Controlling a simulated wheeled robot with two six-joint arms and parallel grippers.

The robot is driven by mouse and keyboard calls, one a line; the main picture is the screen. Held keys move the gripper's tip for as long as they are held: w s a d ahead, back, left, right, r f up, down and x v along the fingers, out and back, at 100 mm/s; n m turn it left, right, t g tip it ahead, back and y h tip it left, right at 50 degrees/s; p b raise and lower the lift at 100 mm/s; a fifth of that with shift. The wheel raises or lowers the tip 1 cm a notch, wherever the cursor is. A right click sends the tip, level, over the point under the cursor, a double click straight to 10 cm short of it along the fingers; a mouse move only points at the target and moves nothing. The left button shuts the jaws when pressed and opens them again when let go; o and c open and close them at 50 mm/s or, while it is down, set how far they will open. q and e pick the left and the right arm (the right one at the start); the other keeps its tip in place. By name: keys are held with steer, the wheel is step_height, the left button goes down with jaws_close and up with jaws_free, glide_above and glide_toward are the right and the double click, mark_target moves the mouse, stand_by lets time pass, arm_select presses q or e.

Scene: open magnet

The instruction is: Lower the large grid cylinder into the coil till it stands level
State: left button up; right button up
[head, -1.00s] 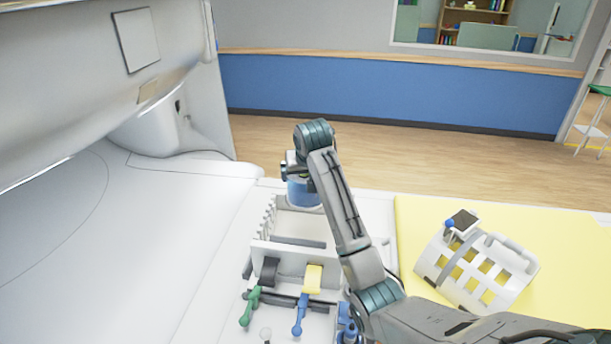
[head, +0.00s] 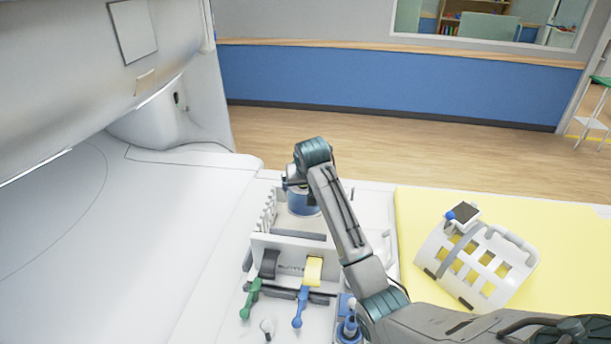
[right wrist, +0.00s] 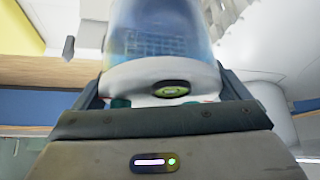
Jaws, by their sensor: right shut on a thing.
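The large grid cylinder (head: 303,204) is clear blue and hangs upright from my right gripper (head: 298,182) in the head view. In the right wrist view it is large, with a grid inside (right wrist: 155,45) and a white end collar (right wrist: 160,80) between the fingers of my right gripper (right wrist: 165,100). It is over the far part of a white rack; whether its bottom touches is hidden. A white windowed shell, which looks like the coil (head: 437,240), lies on the yellow mat to the right, well apart from the cylinder. My left gripper is out of view.
The white rack (head: 290,246) has a comb-like left side, black and yellow clips, and green (head: 250,303) and blue (head: 300,308) levers. A blue item (head: 348,325) stands beside my right arm. The yellow mat (head: 560,250) is bare right of the shell. The magnet's white housing fills the left.

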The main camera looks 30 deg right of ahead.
step_height(320, 180, down, 5)
steer(key=shift+f, duration=0.1)
step_height(320, 180, down, 6)
steer(key=shift+f+b, duration=0.1)
steer(key=shift+b, duration=0.75)
steer(key=shift+s+a+p, duration=0.1)
steer(key=shift+p, duration=0.45)
stand_by(0.5)
steer(key=shift+f, duration=0.35)
stand_by(0.7)
